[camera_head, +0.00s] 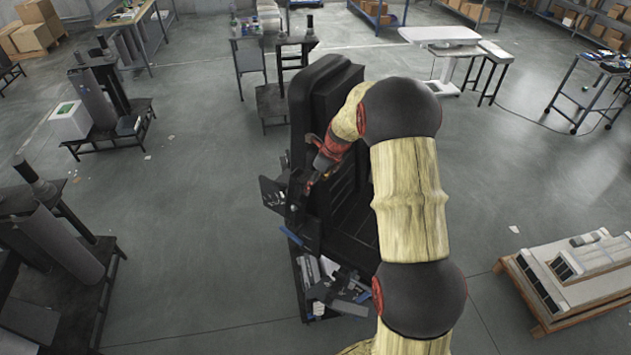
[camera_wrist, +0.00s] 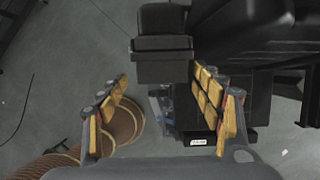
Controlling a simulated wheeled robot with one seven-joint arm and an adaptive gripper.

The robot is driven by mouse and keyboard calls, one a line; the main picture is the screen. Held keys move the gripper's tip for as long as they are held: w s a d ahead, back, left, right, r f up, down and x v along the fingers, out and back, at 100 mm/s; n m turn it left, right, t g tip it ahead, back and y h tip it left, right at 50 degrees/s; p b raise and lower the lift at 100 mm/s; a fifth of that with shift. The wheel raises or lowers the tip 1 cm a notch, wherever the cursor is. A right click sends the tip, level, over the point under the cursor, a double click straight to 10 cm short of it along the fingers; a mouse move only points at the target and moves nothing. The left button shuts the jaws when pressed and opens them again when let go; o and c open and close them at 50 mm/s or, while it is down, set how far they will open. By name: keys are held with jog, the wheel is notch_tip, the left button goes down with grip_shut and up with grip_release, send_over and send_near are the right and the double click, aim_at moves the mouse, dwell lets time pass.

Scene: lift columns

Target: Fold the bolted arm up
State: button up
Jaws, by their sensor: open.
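A tall black lift column unit (camera_head: 335,90) stands in front of me in the head view, with dark parts along its left side. I cannot tell for certain which part is the bolted arm. My gripper (camera_head: 311,181) is at the column's left side, partly hidden by its own wrist. In the wrist view my gripper (camera_wrist: 166,95) is open, its yellow-padded fingers spread apart with nothing clearly held. A black block-like part (camera_wrist: 163,58) lies ahead of and between the fingers. Whether either finger touches the unit is unclear.
A small dark panel (camera_head: 273,194) sticks out left of the column. Grey and black pieces (camera_head: 335,290) are clustered at its base. A pallet with pale panels (camera_head: 575,270) is at the right. Dark benches (camera_head: 75,285) stand at the left. Floor between is clear.

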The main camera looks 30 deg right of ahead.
jog(key=shift+d+r, duration=0.1)
jog(key=shift+d, duration=0.1)
jog(key=v, duration=1.1)
jog(key=shift+s+r, duration=0.2)
jog(key=shift+r, duration=0.15)
jog(key=s+a+f+n+g+b, duration=0.1)
jog(key=s+a+f+n+b, duration=0.2)
jog(key=s+n, duration=0.45)
jog(key=s+a+f+n+h+b, duration=0.1)
jog(key=s+a+f+n+b, duration=0.1)
jog(key=s+a+n+b, duration=0.45)
jog(key=s+a+f+n+g+b, duration=0.1)
jog(key=s+f+n+b, duration=0.15)
jog(key=s+n, duration=0.55)
jog(key=s+a+f+n+t+b, duration=0.2)
jog(key=s+a+f+n+b, duration=0.2)
jog(key=b, duration=0.7)
jog(key=s+a+f+n+t+h+b, duration=0.1)
jog(key=s+a+f+n+b, duration=0.3)
jog(key=s+f+b, duration=0.4)
jog(key=a+f+t+b, duration=0.1)
jog(key=b, duration=0.3)
jog(key=shift+a, duration=0.25)
